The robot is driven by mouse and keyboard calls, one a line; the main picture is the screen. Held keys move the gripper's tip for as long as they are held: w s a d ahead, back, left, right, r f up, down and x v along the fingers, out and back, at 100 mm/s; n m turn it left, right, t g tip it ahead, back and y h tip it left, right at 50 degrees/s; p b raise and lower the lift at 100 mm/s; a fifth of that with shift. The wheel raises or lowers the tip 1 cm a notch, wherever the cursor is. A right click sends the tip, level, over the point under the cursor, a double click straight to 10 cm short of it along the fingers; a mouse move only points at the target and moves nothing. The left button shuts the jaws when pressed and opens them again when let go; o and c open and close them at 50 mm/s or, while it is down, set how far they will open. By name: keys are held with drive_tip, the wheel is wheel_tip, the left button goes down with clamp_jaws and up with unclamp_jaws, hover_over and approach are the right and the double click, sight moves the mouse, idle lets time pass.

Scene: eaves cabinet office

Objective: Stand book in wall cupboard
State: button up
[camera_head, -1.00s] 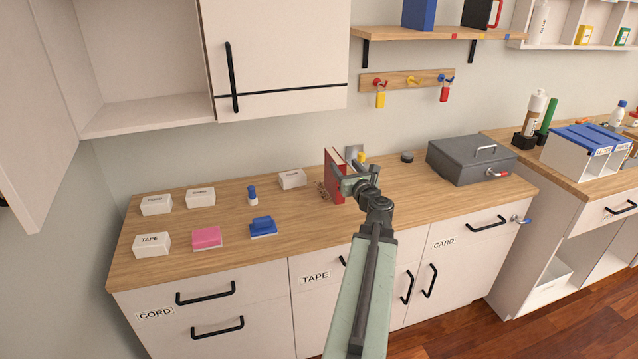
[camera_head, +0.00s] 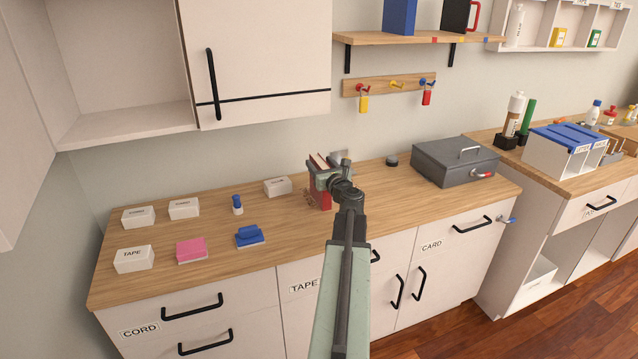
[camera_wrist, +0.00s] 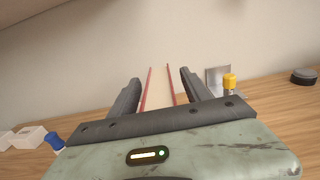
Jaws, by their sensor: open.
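A red book (camera_head: 321,200) stands upright on the wooden counter, with its top at my gripper (camera_head: 325,170). In the wrist view the book (camera_wrist: 159,88) shows red covers and pale pages, and lies between the two fingers of my gripper (camera_wrist: 158,88). The fingers are open, with a gap visible on each side of the book. The wall cupboard (camera_head: 125,124) at upper left has its left part open, with an empty-looking interior. Its right door (camera_head: 255,60) is shut. The book's lower part is partly hidden by my arm.
The counter (camera_head: 200,270) holds white boxes (camera_head: 134,259), a pink block (camera_head: 191,250), a blue stamp-like item (camera_head: 249,237) and a small blue-capped bottle (camera_head: 237,205). A grey cash box (camera_head: 455,163) stands to the right. A shelf (camera_head: 415,38) and key hooks (camera_head: 390,86) are above.

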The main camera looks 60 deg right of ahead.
clamp_jaws()
idle(1.4)
